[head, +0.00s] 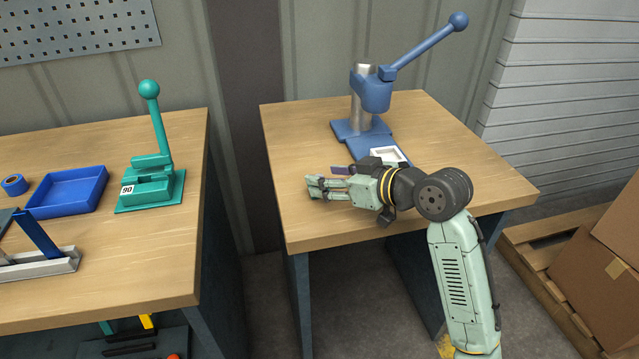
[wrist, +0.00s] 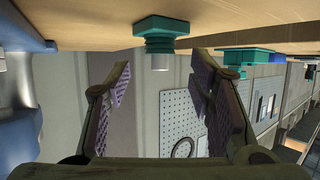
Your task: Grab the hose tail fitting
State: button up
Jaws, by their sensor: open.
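The wrist view is upside down, with the bench top along its upper edge. A fitting with a teal square flange, ribbed teal body and pale tip (wrist: 158,42) stands on the bench there, flange against the wood. I take it to be the hose tail fitting. My gripper (wrist: 160,76) is open and empty, its purple-padded fingers to either side of the fitting's line. The fitting appears ahead of the fingertips and nearer the bench top, apart from both fingers. In the head view my gripper (head: 322,182) is low over the right bench's front left; I cannot make out the fitting there.
A blue lever press (head: 372,95) stands at the back of the right bench (head: 290,135), with a small white tray (head: 402,153) by its base. The left bench holds a teal lever press (head: 150,185) and a blue tray (head: 45,205). A gap separates the benches. Cardboard boxes (head: 595,275) stand right.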

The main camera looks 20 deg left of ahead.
jog(key=shift+x, duration=1.55)
jog(key=shift+r, duration=0.1)
jog(key=shift+c, duration=0.3)
grip_shut()
